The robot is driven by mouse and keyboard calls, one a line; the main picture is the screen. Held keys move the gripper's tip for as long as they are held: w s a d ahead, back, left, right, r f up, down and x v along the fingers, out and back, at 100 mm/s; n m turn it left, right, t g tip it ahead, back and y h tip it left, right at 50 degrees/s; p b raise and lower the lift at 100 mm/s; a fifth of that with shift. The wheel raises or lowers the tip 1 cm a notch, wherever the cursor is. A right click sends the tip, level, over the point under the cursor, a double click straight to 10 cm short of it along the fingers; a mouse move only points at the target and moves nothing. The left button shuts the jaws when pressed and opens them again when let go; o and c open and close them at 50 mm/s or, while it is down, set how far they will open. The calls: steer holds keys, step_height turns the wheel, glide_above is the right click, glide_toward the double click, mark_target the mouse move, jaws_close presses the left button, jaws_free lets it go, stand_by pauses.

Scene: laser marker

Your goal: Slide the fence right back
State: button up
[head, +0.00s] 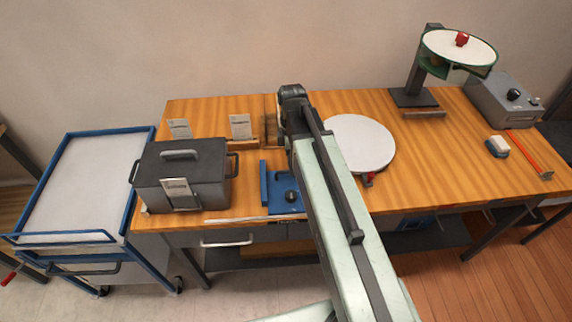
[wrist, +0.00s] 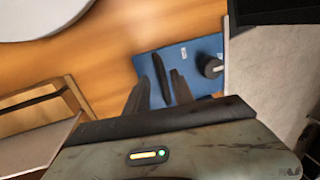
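A blue fixture plate (head: 285,203) with a black knob (head: 291,196) lies at the front edge of the wooden bench. A narrow blue upright bar (head: 264,183), which looks like the fence, stands along its left side in the head view. In the wrist view the plate (wrist: 205,52) and knob (wrist: 210,66) are ahead of my gripper (wrist: 160,75). Its dark fingers look apart, and their tips overlap the plate in the picture. Dark strips show between and beside them; I cannot tell if one is the fence, or if anything is touched. The arm hides the gripper in the head view.
A grey lidded box (head: 185,175) stands left of the plate. A round white turntable (head: 365,146) is to the right, behind my arm. A lamp-like stand (head: 428,70) and grey control box (head: 500,100) are farther right. A blue cart (head: 80,180) stands left of the bench.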

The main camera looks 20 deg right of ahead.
mark_target(288, 183)
steer(key=shift+a, duration=0.25)
steer(key=shift+s, duration=0.1)
steer(key=shift+a+r+p, duration=0.1)
steer(key=shift+r+p, duration=0.25)
steer(key=shift+p, duration=0.05)
step_height(288, 183, up, 7)
steer(key=w+p, duration=0.1)
steer(key=p, duration=0.6)
steer(key=shift+w+d, duration=0.2)
steer(key=shift+w, duration=0.05)
steer(key=shift+f, duration=0.15)
steer(key=shift+s+a+f+m+b, duration=0.15)
steer(key=shift+s+a+f+b, duration=0.2)
steer(key=shift+s+f+b, duration=0.25)
steer(key=shift+s+a+f+m+b, duration=0.15)
steer(key=shift+s+a+f+b, duration=0.3)
steer(key=shift+s, duration=0.2)
steer(key=m, duration=0.5)
steer(key=s+m+t, duration=0.1)
steer(key=m, duration=0.4)
steer(key=m+t, duration=0.1)
steer(key=m, duration=0.4)
steer(key=shift+s+f+b, duration=0.25)
steer(key=shift+f+b, duration=0.05)
steer(key=shift+f, duration=0.05)
